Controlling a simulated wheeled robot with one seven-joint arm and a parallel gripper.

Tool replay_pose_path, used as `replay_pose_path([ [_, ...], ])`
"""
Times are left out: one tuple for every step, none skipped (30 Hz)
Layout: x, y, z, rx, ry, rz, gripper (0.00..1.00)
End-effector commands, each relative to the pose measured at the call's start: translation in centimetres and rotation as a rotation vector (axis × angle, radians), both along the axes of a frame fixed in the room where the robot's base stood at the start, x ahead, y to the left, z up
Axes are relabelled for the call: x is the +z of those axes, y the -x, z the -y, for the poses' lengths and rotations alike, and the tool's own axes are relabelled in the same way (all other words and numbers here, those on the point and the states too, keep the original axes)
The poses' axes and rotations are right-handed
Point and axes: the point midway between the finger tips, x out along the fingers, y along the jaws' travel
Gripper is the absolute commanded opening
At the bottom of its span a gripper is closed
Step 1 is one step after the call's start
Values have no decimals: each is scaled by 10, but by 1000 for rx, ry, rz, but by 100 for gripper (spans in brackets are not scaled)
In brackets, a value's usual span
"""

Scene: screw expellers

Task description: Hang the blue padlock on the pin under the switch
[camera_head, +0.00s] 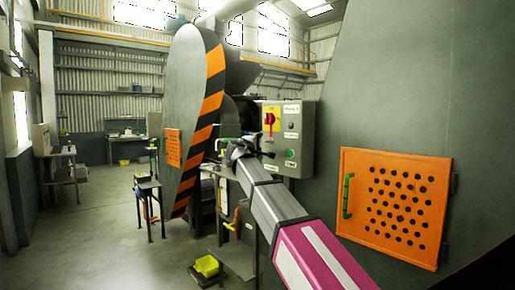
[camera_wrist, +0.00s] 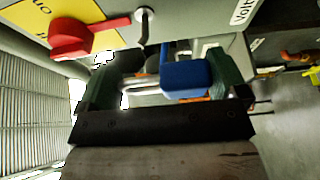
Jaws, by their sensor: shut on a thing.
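The red switch (camera_wrist: 75,38) sits on a yellow plate at the upper left of the wrist view. It also shows on the grey control box in the head view (camera_head: 269,118). A metal pin (camera_wrist: 145,16) with a round base and a dark bent rod is beside it. My gripper (camera_wrist: 162,66) is shut on the blue padlock (camera_wrist: 187,76), just below the pin. A pale metal part, apparently the shackle, extends left from the blue body. I cannot tell whether the shackle touches the pin. In the head view my gripper (camera_head: 240,150) is at the box's left side and the padlock cannot be made out.
The grey control box (camera_head: 304,150) carries buttons and labels. A large machine with an orange perforated door (camera_head: 393,205) stands right of my arm. A striped guard (camera_head: 208,100) rises to the left. A yellow bin (camera_head: 207,266) is low in front. Floor at left is clear.

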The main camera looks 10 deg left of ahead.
Motion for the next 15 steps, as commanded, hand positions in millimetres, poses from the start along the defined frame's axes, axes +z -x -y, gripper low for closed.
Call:
replay_pose_path([
  [0,0,0,0,0,0,62],
  [0,0,0,0,0,0,62],
  [0,0,0,0,0,0,62],
  [0,0,0,0,0,0,62],
  [0,0,0,0,0,0,62],
  [0,0,0,0,0,0,62],
  [0,0,0,0,0,0,62],
  [0,0,0,0,0,0,62],
  [0,0,0,0,0,0,62],
  [0,-1,1,0,0,0,62],
  [0,-1,1,0,0,0,62],
  [0,-2,1,0,0,0,62],
  [0,-2,2,0,0,0,62],
  [0,-3,2,0,0,0,62],
  [0,-3,3,0,0,0,62],
])
